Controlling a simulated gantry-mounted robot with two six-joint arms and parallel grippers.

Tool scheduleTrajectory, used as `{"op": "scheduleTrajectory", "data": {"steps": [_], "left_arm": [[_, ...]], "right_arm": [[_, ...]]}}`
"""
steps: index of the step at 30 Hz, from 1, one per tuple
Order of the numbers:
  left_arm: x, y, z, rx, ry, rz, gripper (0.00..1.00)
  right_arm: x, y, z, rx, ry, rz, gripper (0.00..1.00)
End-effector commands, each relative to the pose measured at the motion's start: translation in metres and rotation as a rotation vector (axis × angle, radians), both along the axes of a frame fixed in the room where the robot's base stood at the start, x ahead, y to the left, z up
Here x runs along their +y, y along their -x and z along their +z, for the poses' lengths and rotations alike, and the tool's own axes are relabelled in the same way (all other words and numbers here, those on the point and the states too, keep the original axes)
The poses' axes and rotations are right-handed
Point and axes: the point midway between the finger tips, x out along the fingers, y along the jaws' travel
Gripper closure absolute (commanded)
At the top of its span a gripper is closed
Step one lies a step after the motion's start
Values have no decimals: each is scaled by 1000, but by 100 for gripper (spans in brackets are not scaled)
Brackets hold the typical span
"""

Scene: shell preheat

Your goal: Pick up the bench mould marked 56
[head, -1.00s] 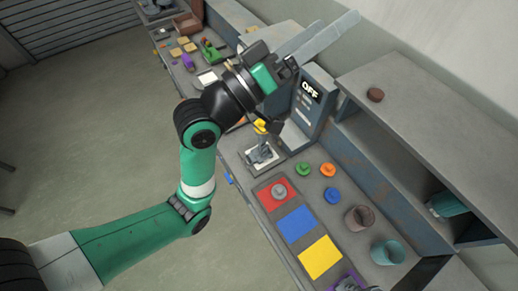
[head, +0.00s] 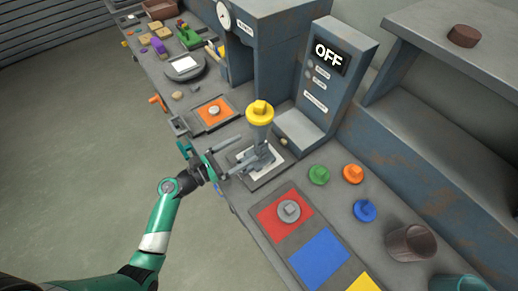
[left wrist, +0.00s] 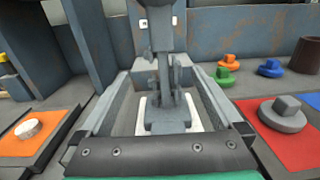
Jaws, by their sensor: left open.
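No mark reading 56 is legible in either view, so I cannot tell which piece is the bench mould. A grey upright fixture (head: 260,135) with a yellow round top (head: 260,112) stands on a white plate in a dark tray (head: 268,180). Its grey base and post also show in the left wrist view (left wrist: 165,110). My left gripper (head: 246,152) is open and empty, low at the tray, its fingers pointing towards the fixture. In the left wrist view the fingers (left wrist: 160,85) lie on either side of the fixture, apart from it. My right gripper is not in view.
A grey knobbed piece (head: 289,211) sits on a red square. Green (head: 319,174), orange (head: 352,173) and blue (head: 364,210) knobbed pieces stand right. A pale disc (head: 214,110) lies on an orange square. A box reading OFF (head: 330,70) stands behind.

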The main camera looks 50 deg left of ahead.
Motion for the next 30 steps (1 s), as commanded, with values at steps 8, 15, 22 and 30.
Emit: {"op": "scheduleTrajectory", "data": {"steps": [8,15,22,30], "left_arm": [[-7,-38,-1,-1,-4,-2,0],[-14,-56,-5,-3,-6,-5,0],[-21,-87,-5,-2,-4,-3,0],[-20,-89,-4,-1,-4,-1,9]], "right_arm": [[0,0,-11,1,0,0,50],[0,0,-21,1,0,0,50],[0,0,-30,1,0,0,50],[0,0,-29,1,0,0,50]]}}
